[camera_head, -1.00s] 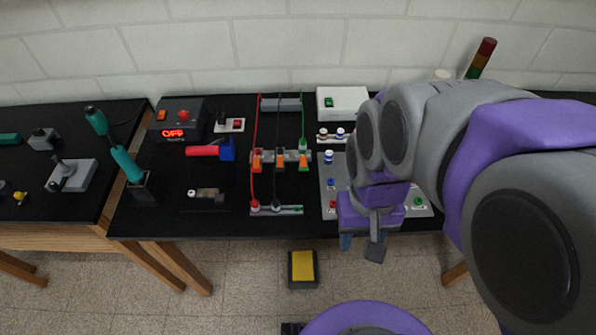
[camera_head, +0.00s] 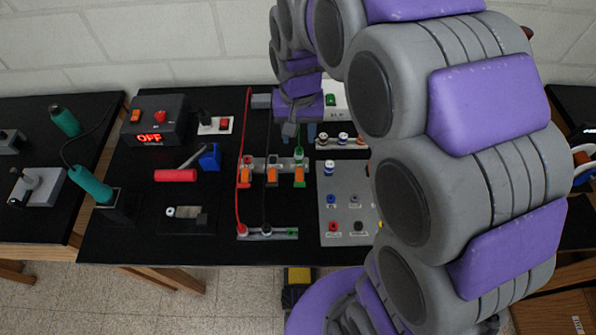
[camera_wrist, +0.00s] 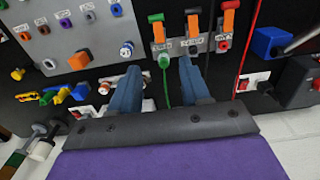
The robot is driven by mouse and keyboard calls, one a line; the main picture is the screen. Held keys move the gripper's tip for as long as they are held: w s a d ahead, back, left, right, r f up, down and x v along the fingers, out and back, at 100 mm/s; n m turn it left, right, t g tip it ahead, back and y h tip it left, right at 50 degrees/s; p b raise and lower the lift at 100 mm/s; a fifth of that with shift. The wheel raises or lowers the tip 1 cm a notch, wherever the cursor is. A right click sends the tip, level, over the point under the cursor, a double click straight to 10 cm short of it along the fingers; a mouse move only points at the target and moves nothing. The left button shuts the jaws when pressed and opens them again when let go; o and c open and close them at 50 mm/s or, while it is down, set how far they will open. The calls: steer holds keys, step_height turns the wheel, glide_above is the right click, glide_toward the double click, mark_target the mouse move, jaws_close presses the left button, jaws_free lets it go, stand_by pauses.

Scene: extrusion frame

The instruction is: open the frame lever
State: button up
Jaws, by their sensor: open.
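Three orange levers sit in a row on a grey middle bar (camera_head: 275,163): left (camera_head: 245,177), middle (camera_head: 272,176) and right (camera_head: 299,176). Red, black and green wires run past them. I cannot tell which one is the frame lever. In the wrist view the levers (camera_wrist: 157,32), (camera_wrist: 193,25) and (camera_wrist: 228,22) lie beyond my fingertips. My gripper (camera_head: 301,134) is open and empty, behind the bar near the right lever. In the wrist view the fingers of my gripper (camera_wrist: 158,70) flank the green wire (camera_wrist: 165,88), apart from the levers.
A grey panel with coloured sockets (camera_head: 342,205) lies right of the bars, partly hidden by my arm. A black box reading OFF (camera_head: 152,121), a red-handled tool (camera_head: 176,175) and a teal iron in its stand (camera_head: 92,186) are to the left. A white wall is behind.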

mark_target(299, 176)
step_height(299, 176, down, 17)
steer(key=b, duration=0.3)
steer(key=shift+s+d+b, duration=0.1)
steer(key=shift+d+b, duration=0.05)
steer(key=shift+b, duration=0.15)
steer(key=shift+r, duration=0.1)
steer(key=shift+c, duration=0.5)
jaws_close()
